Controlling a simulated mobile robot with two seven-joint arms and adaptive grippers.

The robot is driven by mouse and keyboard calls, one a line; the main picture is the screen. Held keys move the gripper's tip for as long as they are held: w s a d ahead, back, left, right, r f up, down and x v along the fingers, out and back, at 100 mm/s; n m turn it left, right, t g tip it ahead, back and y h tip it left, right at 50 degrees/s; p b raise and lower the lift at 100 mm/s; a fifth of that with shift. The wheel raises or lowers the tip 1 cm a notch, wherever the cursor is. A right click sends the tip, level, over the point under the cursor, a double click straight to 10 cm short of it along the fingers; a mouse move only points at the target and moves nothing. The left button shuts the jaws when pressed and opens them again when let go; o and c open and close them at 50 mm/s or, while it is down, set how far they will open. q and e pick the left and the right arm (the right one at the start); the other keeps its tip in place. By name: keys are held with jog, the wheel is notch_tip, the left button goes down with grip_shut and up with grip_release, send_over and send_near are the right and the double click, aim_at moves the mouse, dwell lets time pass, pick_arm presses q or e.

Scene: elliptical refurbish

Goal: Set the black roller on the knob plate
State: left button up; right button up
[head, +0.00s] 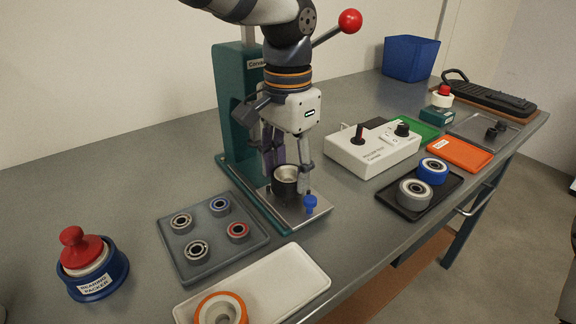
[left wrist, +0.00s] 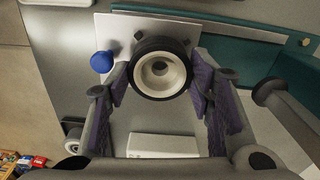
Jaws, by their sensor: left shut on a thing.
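The black roller (head: 285,188), a black ring with a cream hub, is between the fingers of my left gripper (head: 288,178). In the left wrist view the roller (left wrist: 160,68) sits between the purple-padded fingers (left wrist: 160,88). The gripper is shut on it. The pale knob plate (head: 312,217) with its blue knob (head: 310,203) lies at the foot of the green press (head: 236,95). The roller is over this plate, beside the knob; I cannot tell whether it touches the plate. The knob (left wrist: 102,62) also shows in the wrist view. My right gripper is out of view.
A grey tray (head: 180,262) with several bearings and a cream tray (head: 300,284) with an orange roller (head: 221,309) lie in front. A white control box (head: 358,160) and a black tray (head: 448,196) with two rollers stand right. The press's red-balled lever (head: 350,21) is near my arm.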

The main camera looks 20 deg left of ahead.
aim_at(288, 175)
pick_arm(q)
jog(key=shift+r, duration=0.1)
dwell(0.3)
jog(key=shift+f, duration=0.7)
jog(key=o, duration=1)
notch_tip(288, 175, up, 11)
dwell(0.3)
